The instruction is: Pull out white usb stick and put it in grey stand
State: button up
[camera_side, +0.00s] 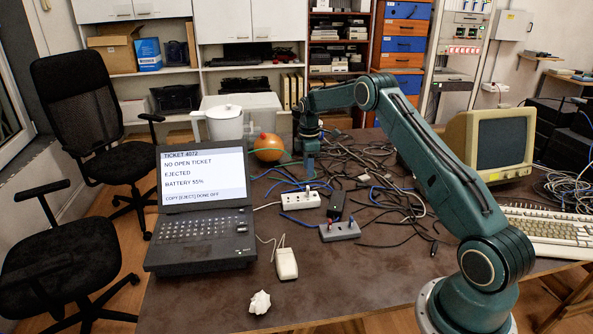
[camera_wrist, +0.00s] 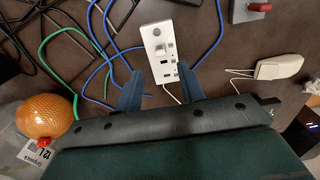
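A white USB hub (camera_side: 301,201) lies on the table right of the laptop; it also shows in the wrist view (camera_wrist: 156,32). A small pale piece that looks like the white USB stick (camera_wrist: 165,49) stands in one of the hub's ports. The grey stand (camera_side: 340,231) is in front of the hub, with a red and a blue stick upright in it. Part of the stand shows at the top of the wrist view (camera_wrist: 240,11). My gripper (camera_wrist: 160,70) is open and empty, its fingers apart toward the hub. In the side view my gripper (camera_side: 311,167) is above and behind the hub.
A laptop (camera_side: 203,205) reads "NO OPEN TICKET", "EJECTED" and "BATTERY 55%". A white mouse (camera_side: 286,263), crumpled paper (camera_side: 260,302) and a black adapter (camera_side: 336,206) lie nearby. Tangled cables (camera_side: 380,165) cover the table behind and right. An orange ball-shaped thing (camera_side: 269,147) stands behind.

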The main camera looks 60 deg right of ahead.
aim_at(308, 186)
jog(key=shift+f, duration=0.15)
jog(key=shift+f, duration=4.3)
jog(key=shift+c, duration=0.5)
grip_shut()
jog(key=shift+r, duration=0.5)
jog(key=shift+r, duration=0.35)
jog(key=shift+r, duration=0.3)
